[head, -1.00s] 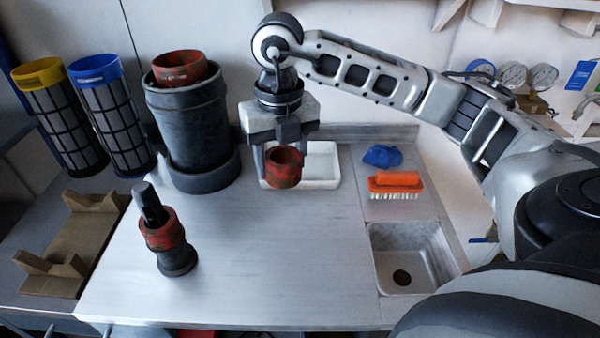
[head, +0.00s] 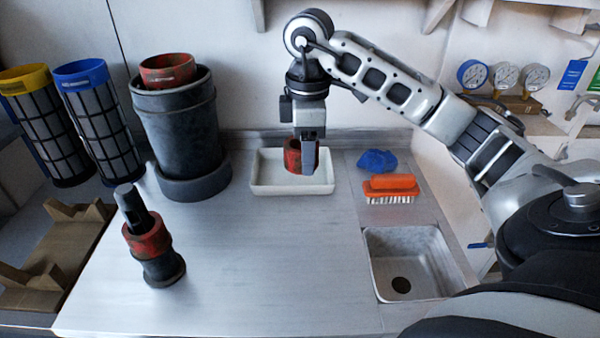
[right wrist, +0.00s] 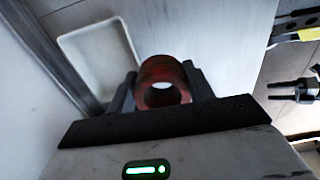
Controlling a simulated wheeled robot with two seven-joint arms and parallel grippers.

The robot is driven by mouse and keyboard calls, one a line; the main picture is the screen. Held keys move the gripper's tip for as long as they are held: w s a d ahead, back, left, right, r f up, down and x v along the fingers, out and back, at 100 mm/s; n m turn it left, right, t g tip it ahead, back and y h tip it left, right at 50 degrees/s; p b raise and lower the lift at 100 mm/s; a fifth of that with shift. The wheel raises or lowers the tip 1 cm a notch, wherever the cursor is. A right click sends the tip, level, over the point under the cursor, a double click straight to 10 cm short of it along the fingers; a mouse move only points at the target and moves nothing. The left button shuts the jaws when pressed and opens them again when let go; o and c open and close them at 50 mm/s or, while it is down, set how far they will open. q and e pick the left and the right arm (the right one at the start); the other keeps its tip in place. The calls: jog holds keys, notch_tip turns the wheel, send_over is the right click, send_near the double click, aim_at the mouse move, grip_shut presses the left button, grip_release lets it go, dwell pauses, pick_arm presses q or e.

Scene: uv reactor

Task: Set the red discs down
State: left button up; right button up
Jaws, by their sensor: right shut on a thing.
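My right gripper (head: 306,160) is shut on a red ring-shaped disc (head: 293,156). It holds the disc over the white tray (head: 262,188), near the tray's right half in the head view. The right wrist view shows this disc (right wrist: 160,75) between the fingers, with the tray (right wrist: 70,42) beside it. Another red disc (head: 148,240) sits around the dark post (head: 165,268) at the front left of the counter. A third red disc (head: 165,70) sits in the top of the tall dark cylinder (head: 180,130). My left gripper is not in view.
An orange brush (head: 390,184) and a blue cloth (head: 378,160) lie right of the tray, behind a small sink (head: 410,262). Yellow-topped and blue-topped filter cylinders (head: 95,115) stand at the left, behind a brown cradle (head: 40,285). The counter's middle is clear.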

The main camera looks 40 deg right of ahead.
jog(key=w+d+f, duration=0.4)
jog(key=w+d, duration=0.1)
jog(key=d, duration=0.1)
send_over(316, 175)
jog(key=f, duration=0.4)
jog(key=shift+s+a+f, duration=0.15)
jog(key=shift+a+f, duration=0.15)
jog(key=shift+f, duration=0.05)
jog(key=shift+w+d+f, duration=0.2)
jog(key=shift+d+f, duration=0.05)
jog(key=shift+f, duration=0.15)
jog(key=shift+d+f, duration=0.1)
jog(key=shift+f, duration=1.5)
jog(key=shift+f, duration=0.15)
jog(key=o, duration=1)
jog(key=shift+c, duration=0.2)
